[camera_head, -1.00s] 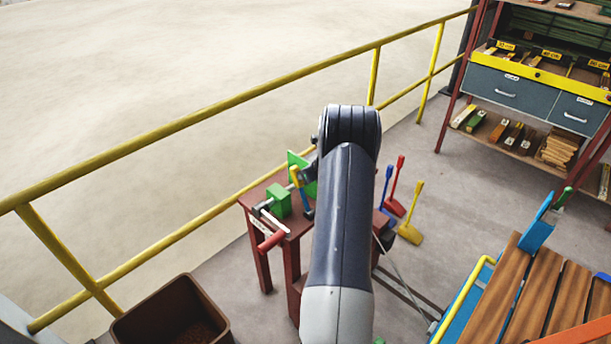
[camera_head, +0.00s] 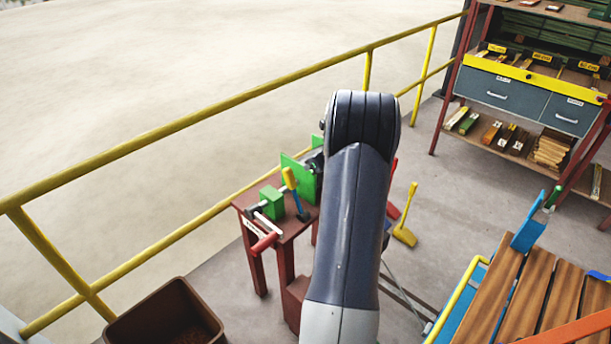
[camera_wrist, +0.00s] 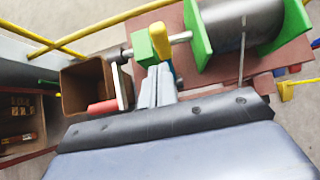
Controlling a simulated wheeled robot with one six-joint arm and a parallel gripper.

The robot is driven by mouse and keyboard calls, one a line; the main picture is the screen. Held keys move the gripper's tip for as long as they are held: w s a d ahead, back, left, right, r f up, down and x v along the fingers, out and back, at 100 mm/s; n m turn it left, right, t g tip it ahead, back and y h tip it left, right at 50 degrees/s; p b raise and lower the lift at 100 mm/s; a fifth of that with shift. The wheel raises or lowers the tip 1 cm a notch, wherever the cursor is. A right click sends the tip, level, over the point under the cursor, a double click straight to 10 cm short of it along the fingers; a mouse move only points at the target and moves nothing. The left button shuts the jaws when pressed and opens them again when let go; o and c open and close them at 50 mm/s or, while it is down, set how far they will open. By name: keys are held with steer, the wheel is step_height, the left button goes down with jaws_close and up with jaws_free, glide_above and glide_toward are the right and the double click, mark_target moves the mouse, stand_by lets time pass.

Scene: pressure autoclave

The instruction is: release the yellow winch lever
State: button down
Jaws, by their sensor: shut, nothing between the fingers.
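The winch lever (camera_head: 290,178), with a yellow grip and a blue lower part, stands beside the winch's green block (camera_head: 271,202) on a red-brown stand. In the wrist view the yellow grip (camera_wrist: 159,40) rises just beyond my gripper (camera_wrist: 158,72). The grey fingers are shut and empty, with their tips close to the lever's grip. I cannot tell whether they touch it. The winch drum (camera_wrist: 240,25) sits between green plates to the right. A red-handled crank (camera_head: 264,242) is at the stand's front left. My arm hides part of the winch in the head view.
A yellow railing (camera_head: 200,118) runs behind the stand (camera_head: 258,270). A brown bin (camera_head: 165,312) is at lower left. A yellow long-handled tool (camera_head: 406,230) stands to the right. A slatted wooden bench (camera_head: 535,290) and a shelf unit (camera_head: 515,92) fill the right side.

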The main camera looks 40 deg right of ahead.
steer(key=r, duration=0.1)
steer(key=s+r, duration=0.1)
steer(key=shift+s+r, duration=0.15)
steer(key=shift+r, duration=0.15)
